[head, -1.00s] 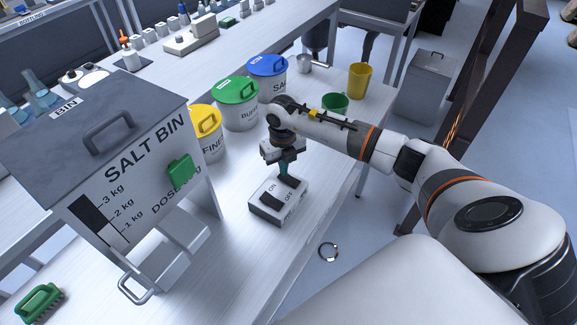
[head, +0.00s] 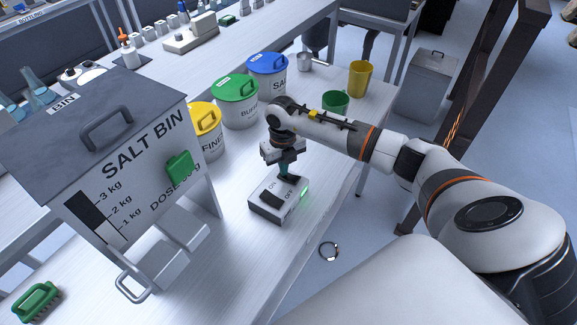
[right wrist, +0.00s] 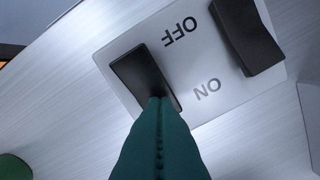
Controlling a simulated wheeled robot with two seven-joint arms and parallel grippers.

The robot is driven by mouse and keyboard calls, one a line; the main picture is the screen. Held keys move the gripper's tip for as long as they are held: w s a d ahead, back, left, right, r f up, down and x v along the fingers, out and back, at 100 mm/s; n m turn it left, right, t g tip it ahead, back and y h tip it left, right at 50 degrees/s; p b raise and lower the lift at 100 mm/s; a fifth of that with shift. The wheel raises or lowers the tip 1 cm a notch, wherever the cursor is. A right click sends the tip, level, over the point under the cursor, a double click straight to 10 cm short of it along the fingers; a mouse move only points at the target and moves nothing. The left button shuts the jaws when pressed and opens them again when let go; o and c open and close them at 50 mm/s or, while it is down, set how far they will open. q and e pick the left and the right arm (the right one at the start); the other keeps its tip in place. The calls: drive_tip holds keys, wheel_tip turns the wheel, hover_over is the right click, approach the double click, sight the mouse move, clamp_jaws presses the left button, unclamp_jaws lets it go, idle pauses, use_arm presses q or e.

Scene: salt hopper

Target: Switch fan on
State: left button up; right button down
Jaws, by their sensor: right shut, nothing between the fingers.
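The switch box (head: 268,212) is a small light box on the white table, with ON and OFF printed on top. It carries two black rockers, a near one (head: 271,199) and a far one (head: 292,179). A green light (head: 304,194) glows on its right side. My right gripper (head: 284,174) is shut and empty, pointing down at the far rocker. In the right wrist view its teal fingertips (right wrist: 160,100) appear to touch that rocker (right wrist: 142,72) at its ON end, covering part of it. The other rocker (right wrist: 247,35) is clear of the fingers. My left gripper is not in view.
The salt bin (head: 95,150) stands left of the box, with a metal drawer-like tray below. Lidded yellow (head: 208,140), green (head: 238,108) and blue (head: 268,80) tubs, a green mug (head: 335,103) and a yellow cup (head: 359,82) stand behind.

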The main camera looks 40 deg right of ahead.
wheel_tip(320, 180, up, 7)
drive_tip(key=p, duration=0.4)
drive_tip(key=shift+p, duration=0.3)
idle(0.5)
